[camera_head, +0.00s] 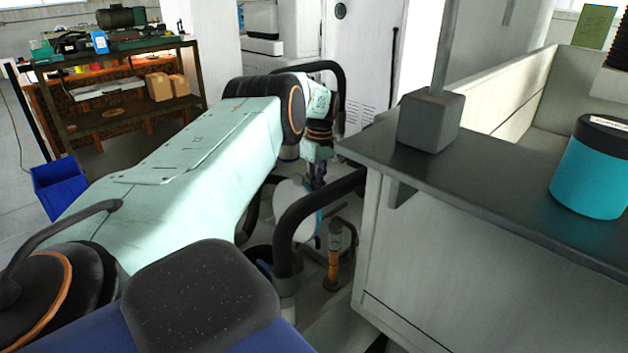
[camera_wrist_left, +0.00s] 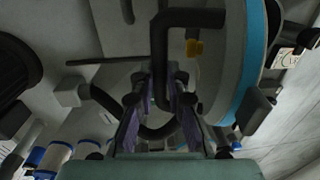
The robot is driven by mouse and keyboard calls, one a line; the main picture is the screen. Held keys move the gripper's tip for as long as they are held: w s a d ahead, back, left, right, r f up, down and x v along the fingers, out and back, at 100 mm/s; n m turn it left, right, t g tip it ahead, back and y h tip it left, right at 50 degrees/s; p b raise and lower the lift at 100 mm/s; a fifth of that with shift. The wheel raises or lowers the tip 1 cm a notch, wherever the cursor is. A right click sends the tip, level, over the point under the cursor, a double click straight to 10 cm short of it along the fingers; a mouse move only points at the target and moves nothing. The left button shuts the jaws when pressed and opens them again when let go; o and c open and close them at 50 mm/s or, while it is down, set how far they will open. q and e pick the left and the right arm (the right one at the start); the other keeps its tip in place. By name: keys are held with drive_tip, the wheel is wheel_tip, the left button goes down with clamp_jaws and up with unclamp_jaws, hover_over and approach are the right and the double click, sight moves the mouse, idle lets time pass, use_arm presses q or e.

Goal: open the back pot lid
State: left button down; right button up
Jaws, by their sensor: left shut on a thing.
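A pale round lid (camera_head: 291,208) stands steeply tilted beyond my left forearm in the head view, partly hidden by a dark curved tube. It seems to be the back pot lid. In the wrist view, a large pale round face with a blue rim (camera_wrist_left: 246,60) and a black bent handle (camera_wrist_left: 195,18) fills the upper right. My left gripper (camera_wrist_left: 160,90) has its purple fingers on either side of the handle and is shut on it. In the head view my left gripper (camera_head: 318,178) is small and partly hidden beside the lid. My right gripper is not in view.
A white cabinet with a dark top (camera_head: 480,180) stands close on the right, carrying a teal container (camera_head: 592,170) and a grey block (camera_head: 430,120). An orange-and-black upright part (camera_head: 335,260) is below the gripper. A shelf (camera_head: 125,115) and blue bin (camera_head: 60,187) stand left.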

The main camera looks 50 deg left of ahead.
use_arm(q)
drive_tip(key=shift+w+d, duration=0.2)
drive_tip(key=shift+w, duration=0.45)
drive_tip(key=c, duration=1.8)
unclamp_jaws()
drive_tip(key=o, duration=0.5)
drive_tip(key=shift+w+a+f, duration=0.25)
drive_tip(key=shift+w+f, duration=0.45)
drive_tip(key=shift+c, duration=0.2)
drive_tip(key=shift+s+r, duration=0.25)
drive_tip(key=shift+r, duration=0.05)
drive_tip(key=shift+w, duration=0.1)
drive_tip(key=shift+a+r, duration=0.1)
